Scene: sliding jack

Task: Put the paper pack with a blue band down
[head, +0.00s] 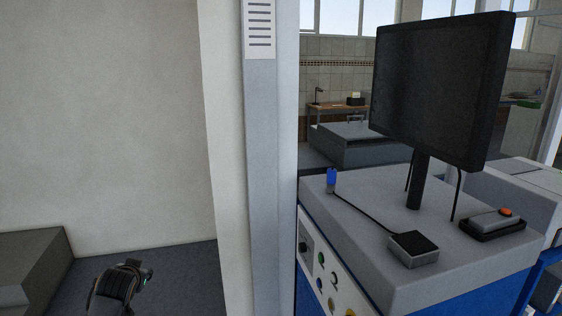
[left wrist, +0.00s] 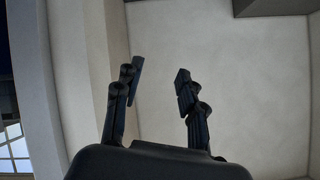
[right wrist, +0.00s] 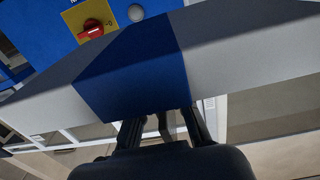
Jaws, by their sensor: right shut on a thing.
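The paper pack (right wrist: 137,65) fills much of the right wrist view. It is pale grey with a wide dark blue band around its middle. My right gripper (right wrist: 163,122) is shut on it at the blue band, and the pack partly hides the fingertips. The pack and the right gripper do not show in the head view. My left gripper (left wrist: 160,82) is open and empty in the left wrist view, with bare wall and floor beyond it.
A blue and grey machine (head: 345,205) stands at the right, with a monitor (head: 440,85), a small box on a cable (head: 413,249) and a handset (head: 495,220) on top. A red knob (right wrist: 92,28) shows behind the pack. A grey post (head: 265,150) stands mid-view.

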